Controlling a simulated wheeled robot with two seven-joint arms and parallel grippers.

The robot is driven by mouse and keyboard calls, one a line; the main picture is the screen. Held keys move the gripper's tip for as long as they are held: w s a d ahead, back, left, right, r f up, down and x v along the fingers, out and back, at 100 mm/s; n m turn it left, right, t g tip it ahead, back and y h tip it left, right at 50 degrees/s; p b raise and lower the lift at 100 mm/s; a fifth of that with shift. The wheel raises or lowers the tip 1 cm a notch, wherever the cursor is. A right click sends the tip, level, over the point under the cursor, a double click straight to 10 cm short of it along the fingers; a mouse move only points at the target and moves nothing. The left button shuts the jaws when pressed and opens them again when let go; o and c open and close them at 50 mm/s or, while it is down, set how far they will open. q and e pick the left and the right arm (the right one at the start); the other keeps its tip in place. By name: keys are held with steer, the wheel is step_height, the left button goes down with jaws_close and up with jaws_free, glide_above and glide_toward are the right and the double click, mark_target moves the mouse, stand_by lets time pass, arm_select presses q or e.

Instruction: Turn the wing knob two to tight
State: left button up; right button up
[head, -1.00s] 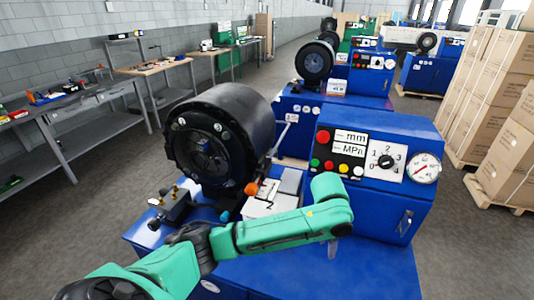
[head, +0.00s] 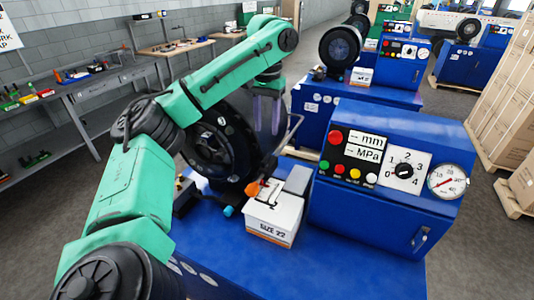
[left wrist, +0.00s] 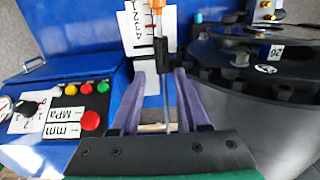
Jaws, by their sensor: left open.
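Two small brass pieces, which look like wing knobs (left wrist: 266,15), stand on a fixture at the top right edge of the left wrist view. In the head view they are mostly hidden behind my left arm. No number shows on them. My left gripper (head: 268,128) is open and points down in front of the big black crimper head (head: 215,145). In the left wrist view its purple fingers (left wrist: 160,78) lie either side of a thin metal rod (left wrist: 167,115) with an orange end; I cannot tell the depth between them. My right gripper is not in view.
The blue control box (head: 385,215) carries buttons, a black numbered selector (head: 404,171) and a gauge (head: 447,182). A white carton (head: 273,217) marked SIZE 22 sits on the blue bench (head: 330,270). Bare bench lies in front.

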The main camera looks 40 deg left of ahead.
mark_target(266, 158)
arm_select(q)
step_height(266, 158, down, 10)
steer(key=shift+a+f, duration=0.1)
steer(key=shift+f, duration=0.1)
stand_by(0.3)
jaws_close()
